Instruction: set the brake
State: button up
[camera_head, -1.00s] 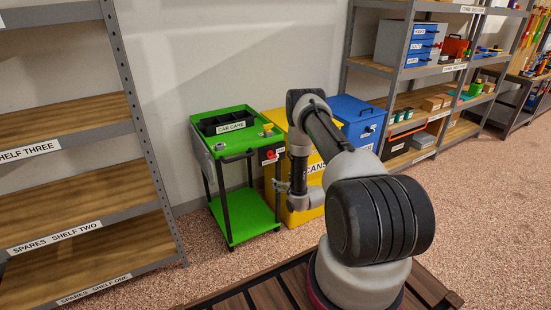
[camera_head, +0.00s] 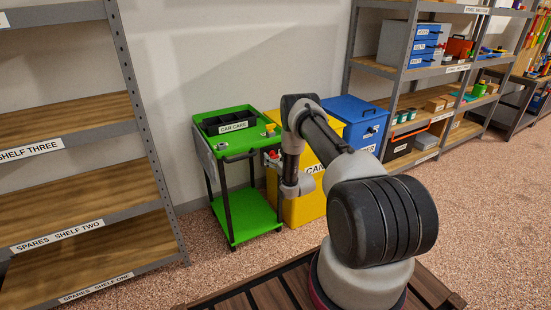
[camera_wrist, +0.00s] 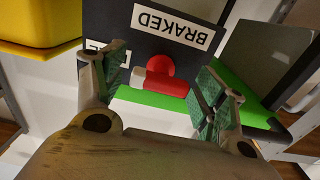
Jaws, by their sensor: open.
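The green cart (camera_head: 250,215) stands against the wall, with a dark panel (camera_wrist: 165,35) on its right end. A red lever (camera_wrist: 162,82) with a rounded end sits on this panel. A white label reading BRAKED (camera_wrist: 172,27) shows upside down above the lever in the wrist view. A second label (camera_wrist: 106,47) is mostly hidden behind the left finger. My gripper (camera_wrist: 165,84) is open, one finger on each side of the red lever. I cannot tell whether either finger touches it.
A black CAR CARE tray (camera_head: 228,122) sits on the cart's top. A yellow bin (camera_head: 304,208) stands close to its right, with a blue bin (camera_head: 362,120) beyond. Spares shelves (camera_head: 80,210) stand at the left. Open floor lies in front of the cart.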

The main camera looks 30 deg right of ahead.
jog(key=c, duration=1)
jog(key=shift+c, duration=0.2)
jog(key=shift+m, duration=0.4)
jog(key=m, duration=1.3)
jog(key=shift+d+f, duration=0.1)
jog(key=shift+m, duration=2)
